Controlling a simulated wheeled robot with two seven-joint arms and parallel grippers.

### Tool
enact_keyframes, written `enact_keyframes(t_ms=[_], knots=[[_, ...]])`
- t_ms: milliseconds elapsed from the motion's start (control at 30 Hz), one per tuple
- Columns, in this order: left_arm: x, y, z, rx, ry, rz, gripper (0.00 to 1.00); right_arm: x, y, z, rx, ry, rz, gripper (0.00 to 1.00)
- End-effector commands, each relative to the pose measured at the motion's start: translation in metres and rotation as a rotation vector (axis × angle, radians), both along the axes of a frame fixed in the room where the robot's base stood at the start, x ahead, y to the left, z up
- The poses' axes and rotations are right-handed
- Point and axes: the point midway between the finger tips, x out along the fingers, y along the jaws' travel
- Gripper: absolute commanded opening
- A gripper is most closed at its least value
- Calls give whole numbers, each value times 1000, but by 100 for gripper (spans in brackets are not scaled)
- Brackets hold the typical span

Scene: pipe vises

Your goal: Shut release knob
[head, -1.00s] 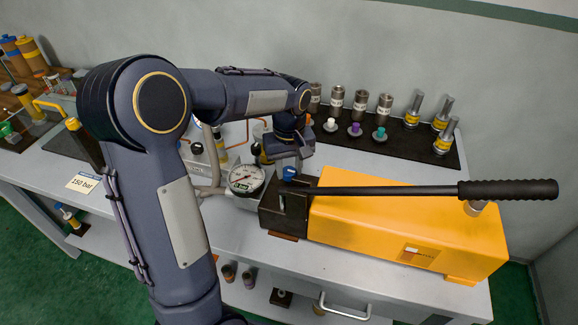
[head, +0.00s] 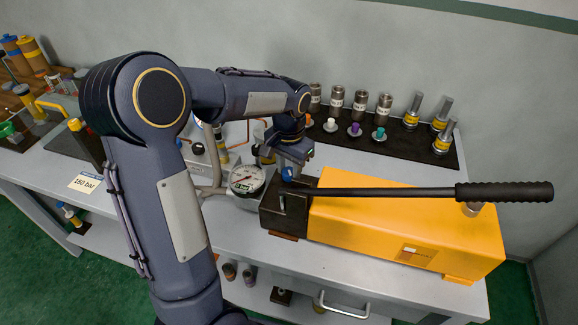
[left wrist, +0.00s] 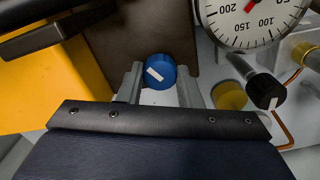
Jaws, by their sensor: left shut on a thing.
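The blue release knob (head: 288,174) with a white mark sits at the left end of the orange hand pump (head: 400,222), on its dark block. In the left wrist view the knob (left wrist: 159,72) lies between the two grey fingers of my left gripper (left wrist: 160,84), which is shut on it. In the head view my left gripper (head: 288,164) reaches down to the knob from behind, and its fingers are mostly hidden. The pressure gauge (head: 247,179) is just left of the knob. My right gripper is not in view.
The pump's long black lever (head: 400,191) extends right above the orange body. Several metal fittings and coloured caps stand on a black mat (head: 400,143) at the back. A "150 bar" card (head: 85,182) lies on the left. A black knob (left wrist: 265,90) is beside the gauge.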

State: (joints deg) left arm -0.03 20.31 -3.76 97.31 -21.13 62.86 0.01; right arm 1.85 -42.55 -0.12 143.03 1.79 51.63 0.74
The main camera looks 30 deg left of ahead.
Motion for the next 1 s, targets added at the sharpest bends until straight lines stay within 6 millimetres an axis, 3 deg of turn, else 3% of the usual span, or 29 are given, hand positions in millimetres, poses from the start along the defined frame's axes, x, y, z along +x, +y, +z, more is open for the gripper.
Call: enact_keyframes(t_ms=[500,1000], knots=[[1,1,1,0,-2,-426,9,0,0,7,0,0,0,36],[1,1,1,1,-4,-579,9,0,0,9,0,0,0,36]])
